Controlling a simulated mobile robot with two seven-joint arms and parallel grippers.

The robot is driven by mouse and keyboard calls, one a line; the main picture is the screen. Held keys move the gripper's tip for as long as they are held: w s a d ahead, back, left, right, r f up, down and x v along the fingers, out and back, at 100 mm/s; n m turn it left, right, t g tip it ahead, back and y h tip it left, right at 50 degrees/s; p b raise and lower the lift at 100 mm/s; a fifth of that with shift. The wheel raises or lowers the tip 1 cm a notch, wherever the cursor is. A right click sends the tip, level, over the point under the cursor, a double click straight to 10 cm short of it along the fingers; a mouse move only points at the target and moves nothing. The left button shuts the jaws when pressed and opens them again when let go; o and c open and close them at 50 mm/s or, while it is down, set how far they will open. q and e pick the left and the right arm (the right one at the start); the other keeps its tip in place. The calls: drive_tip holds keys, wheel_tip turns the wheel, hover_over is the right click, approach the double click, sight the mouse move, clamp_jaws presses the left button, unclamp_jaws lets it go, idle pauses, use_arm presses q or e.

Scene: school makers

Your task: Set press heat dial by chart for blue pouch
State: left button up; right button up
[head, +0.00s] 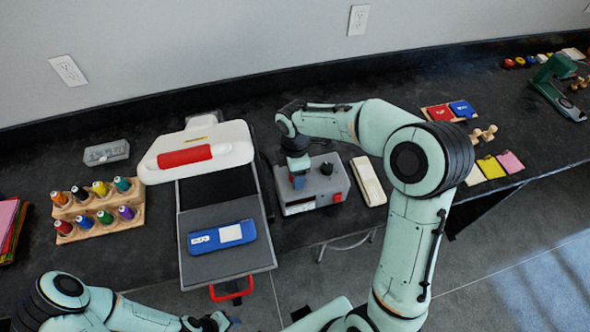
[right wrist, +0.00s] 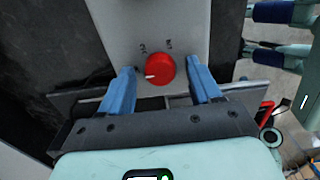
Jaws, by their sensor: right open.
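The blue pouch (head: 222,236) lies flat on the grey lower plate of the open heat press (head: 198,152); it bears a white label. A grey control box (head: 322,182) stands right of the press. My right gripper (head: 298,182) is over this box, pointing down. In the right wrist view, the red dial (right wrist: 160,69) sits between the two open blue fingers (right wrist: 160,72), with a gap on each side. Its white mark points left. The numerals 2 and 3 show above it. My left gripper (head: 212,322) is low at the bottom edge, its jaws unclear. I cannot identify a chart.
A wooden rack (head: 98,212) of colored spools stands left. A pale, long device (head: 368,181) lies right of the control box. Red and blue cards (head: 450,111), yellow and pink cards (head: 499,164) and a green tool (head: 556,88) are farther right. The table's front edge is close.

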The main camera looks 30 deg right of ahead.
use_arm(q)
drive_tip(key=shift+w+r+p, duration=0.75)
drive_tip(key=shift+w+r, duration=0.15)
drive_tip(key=shift+r, duration=0.1)
use_arm(e)
wheel_tip(320, 180, up, 13)
drive_tip(key=shift+r, duration=0.2)
